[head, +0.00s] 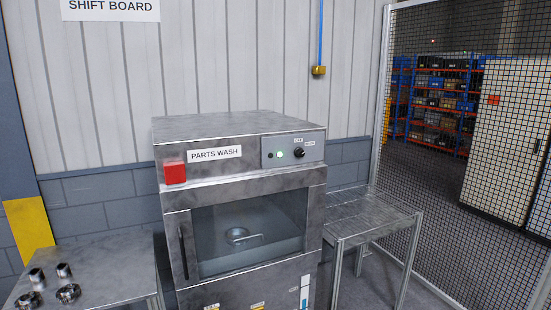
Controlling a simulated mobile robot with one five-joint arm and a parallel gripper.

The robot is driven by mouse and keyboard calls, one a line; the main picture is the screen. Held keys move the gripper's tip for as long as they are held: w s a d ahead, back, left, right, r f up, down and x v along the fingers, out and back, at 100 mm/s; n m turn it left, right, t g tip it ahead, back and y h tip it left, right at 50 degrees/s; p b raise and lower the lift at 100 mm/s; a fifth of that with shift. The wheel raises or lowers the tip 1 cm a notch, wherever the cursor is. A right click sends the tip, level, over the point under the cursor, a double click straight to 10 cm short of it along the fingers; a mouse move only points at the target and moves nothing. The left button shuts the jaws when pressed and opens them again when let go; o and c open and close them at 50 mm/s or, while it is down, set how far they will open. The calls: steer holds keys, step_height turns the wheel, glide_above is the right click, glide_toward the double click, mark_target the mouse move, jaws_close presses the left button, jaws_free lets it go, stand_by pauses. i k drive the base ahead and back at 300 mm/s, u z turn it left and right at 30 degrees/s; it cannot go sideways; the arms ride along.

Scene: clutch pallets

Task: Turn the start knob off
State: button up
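The start knob (299,153) is a small black dial on the grey control panel (268,154) at the upper right of the parts wash machine (172,206). Small labels sit above and to the right of the knob, too small to read for certain. A green light (280,154) glows to the left of the knob, with a small dark round part beside it. The knob's exact pointer direction is hard to tell. My gripper is not in view.
A red box (175,173) sits on the machine's front left. A metal table (110,274) with several metal parts stands left. An empty slatted metal table (365,212) stands right, before a mesh fence (445,190). The machine's window door (250,230) is closed.

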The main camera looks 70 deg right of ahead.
mark_target(298, 153)
steer(key=z, duration=0.05)
steer(key=k, duration=1.85)
steer(key=z, duration=0.8)
steer(key=i, duration=1)
steer(key=u, duration=0.05)
